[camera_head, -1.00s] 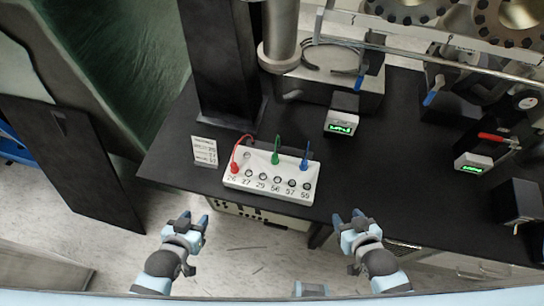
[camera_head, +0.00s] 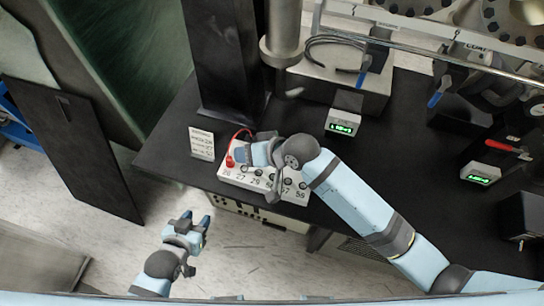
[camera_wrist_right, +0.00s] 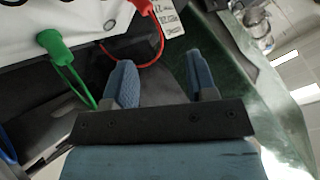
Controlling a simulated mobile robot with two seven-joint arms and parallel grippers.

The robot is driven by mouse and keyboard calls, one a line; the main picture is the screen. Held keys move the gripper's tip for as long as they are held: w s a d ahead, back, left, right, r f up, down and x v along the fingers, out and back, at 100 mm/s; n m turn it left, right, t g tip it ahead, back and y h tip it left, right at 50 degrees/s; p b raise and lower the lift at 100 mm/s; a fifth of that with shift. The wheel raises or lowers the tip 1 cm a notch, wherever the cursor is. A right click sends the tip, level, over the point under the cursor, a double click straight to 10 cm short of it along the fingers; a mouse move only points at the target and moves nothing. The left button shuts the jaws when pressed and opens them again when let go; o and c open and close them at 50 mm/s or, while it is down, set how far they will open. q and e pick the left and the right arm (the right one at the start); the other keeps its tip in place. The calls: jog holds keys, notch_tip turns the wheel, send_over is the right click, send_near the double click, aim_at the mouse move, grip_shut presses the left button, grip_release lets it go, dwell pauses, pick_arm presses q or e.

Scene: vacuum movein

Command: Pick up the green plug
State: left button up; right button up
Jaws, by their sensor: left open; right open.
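The green plug (camera_wrist_right: 55,44) stands in the white numbered socket panel, with a thin green cable running from it, in the right wrist view. In the head view it is hidden behind my right arm. My right gripper (camera_wrist_right: 162,74) is open and empty over the panel. The plug is outside its fingers, to the left of the left finger in the wrist view. The panel (camera_head: 258,188) lies on the black bench. My left gripper (camera_head: 197,219) is open and empty in front of the bench, above the floor.
A red plug (camera_head: 230,160) with a looped cable sits at the panel's left end. A white label card (camera_head: 202,144) stands beside it. A black column (camera_head: 222,75) and a small green-lit display (camera_head: 342,123) are behind. The bench right of my right arm is partly clear.

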jog(key=w+d+r+n+g+h+b, duration=0.1)
jog(key=w+d+r+g+h+b, duration=0.35)
jog(key=h, duration=0.45)
jog(key=f+p, duration=0.1)
jog(key=f, duration=0.4)
jog(key=w+f+p, duration=0.1)
jog(key=f, duration=0.2)
jog(key=shift+d+f+p, duration=0.15)
jog(key=shift+d+p, duration=0.2)
jog(key=shift+d+f+p, duration=0.1)
jog(key=shift+f+p, duration=0.55)
jog(key=shift+f, duration=2.05)
grip_shut()
